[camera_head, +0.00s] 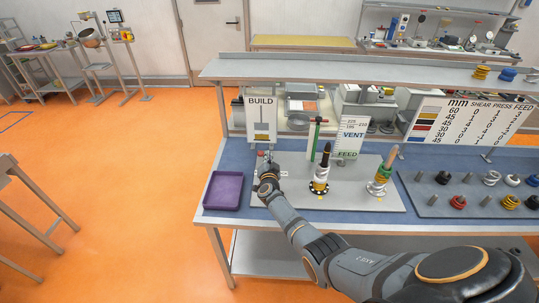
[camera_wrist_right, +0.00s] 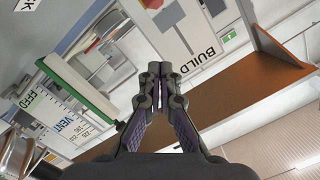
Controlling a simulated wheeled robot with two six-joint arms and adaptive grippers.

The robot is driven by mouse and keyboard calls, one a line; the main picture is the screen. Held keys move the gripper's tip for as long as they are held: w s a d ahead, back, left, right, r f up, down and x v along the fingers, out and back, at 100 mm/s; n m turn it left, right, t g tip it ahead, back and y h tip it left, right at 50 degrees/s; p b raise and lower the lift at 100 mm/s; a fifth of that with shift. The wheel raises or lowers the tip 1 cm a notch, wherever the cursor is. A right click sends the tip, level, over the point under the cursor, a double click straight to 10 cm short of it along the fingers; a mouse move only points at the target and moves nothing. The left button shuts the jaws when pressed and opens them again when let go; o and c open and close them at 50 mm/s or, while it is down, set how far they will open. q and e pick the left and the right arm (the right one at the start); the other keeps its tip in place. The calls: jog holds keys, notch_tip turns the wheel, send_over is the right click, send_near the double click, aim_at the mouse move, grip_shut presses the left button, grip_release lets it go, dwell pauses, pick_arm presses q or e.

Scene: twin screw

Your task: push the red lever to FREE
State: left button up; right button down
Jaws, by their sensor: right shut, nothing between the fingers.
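My right gripper (camera_head: 265,162) is at the left end of the grey plate (camera_head: 295,200), just in front of the BUILD sign (camera_head: 261,120). In the right wrist view its fingers (camera_wrist_right: 160,75) are shut with nothing between them. The red lever cannot be made out clearly. A small reddish spot shows by the fingertips in the head view, but the gripper covers most of that area. I cannot tell whether the fingers touch the lever. No red lever shows in the right wrist view. My left gripper is out of view.
A purple tray (camera_head: 223,190) lies left of the plate. Right of my gripper stand a green post (camera_head: 315,140), the VENT/FEED sign (camera_head: 352,138), a dark-tipped spindle (camera_head: 325,160) and another spindle (camera_head: 383,170). A board of coloured parts (camera_head: 470,190) lies at the right.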

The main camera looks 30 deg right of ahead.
jog(key=v, duration=0.3)
jog(key=shift+s+a+f, duration=0.15)
jog(key=shift+s, duration=0.05)
jog(key=shift+w, duration=0.1)
